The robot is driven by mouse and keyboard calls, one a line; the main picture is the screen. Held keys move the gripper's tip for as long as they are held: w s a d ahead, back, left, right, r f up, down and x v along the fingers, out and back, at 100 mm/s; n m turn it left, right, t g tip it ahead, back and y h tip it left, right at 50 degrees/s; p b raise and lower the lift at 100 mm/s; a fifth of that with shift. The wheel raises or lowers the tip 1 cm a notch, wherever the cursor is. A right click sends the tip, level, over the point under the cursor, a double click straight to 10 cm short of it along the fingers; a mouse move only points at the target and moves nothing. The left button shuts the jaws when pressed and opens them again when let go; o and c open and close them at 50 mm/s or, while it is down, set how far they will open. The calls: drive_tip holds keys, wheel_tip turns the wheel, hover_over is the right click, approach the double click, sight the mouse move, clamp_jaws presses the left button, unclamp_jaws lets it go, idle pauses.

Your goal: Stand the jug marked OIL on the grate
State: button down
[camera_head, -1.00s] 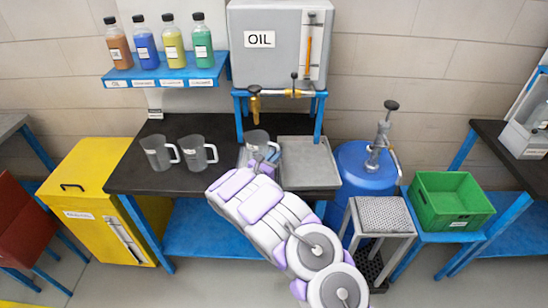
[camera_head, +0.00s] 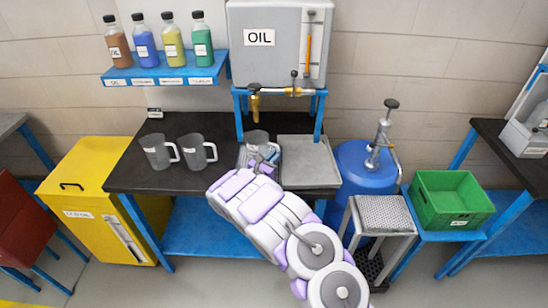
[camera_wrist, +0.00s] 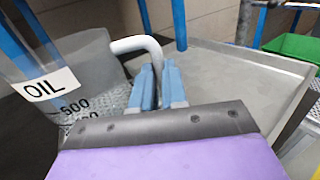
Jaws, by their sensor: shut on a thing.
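The clear jug marked OIL (camera_wrist: 85,70) stands at the left in the wrist view, its label and scale facing me. In the head view the jug (camera_head: 256,138) is under the tank's brass tap, partly hidden by my arm. My gripper (camera_wrist: 159,82) is shut on its white handle; it also shows in the head view (camera_head: 266,158). A speckled grey grate (camera_wrist: 118,92) shows low beside and through the jug. The jug looks about upright; whether its base touches the grate I cannot tell.
A grey tray (camera_head: 308,165) lies right of the jug. The OIL tank (camera_head: 275,65) is on a blue stand above. A mesh-topped stool (camera_head: 382,214) and a green crate (camera_head: 452,205) stand at the right.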

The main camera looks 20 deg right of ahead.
drive_tip(key=c, duration=1.1)
unclamp_jaws()
drive_tip(key=p+v, duration=0.3)
drive_tip(key=v, duration=1.4)
drive_tip(key=shift+a, duration=0.25)
drive_tip(key=shift+s, duration=0.1)
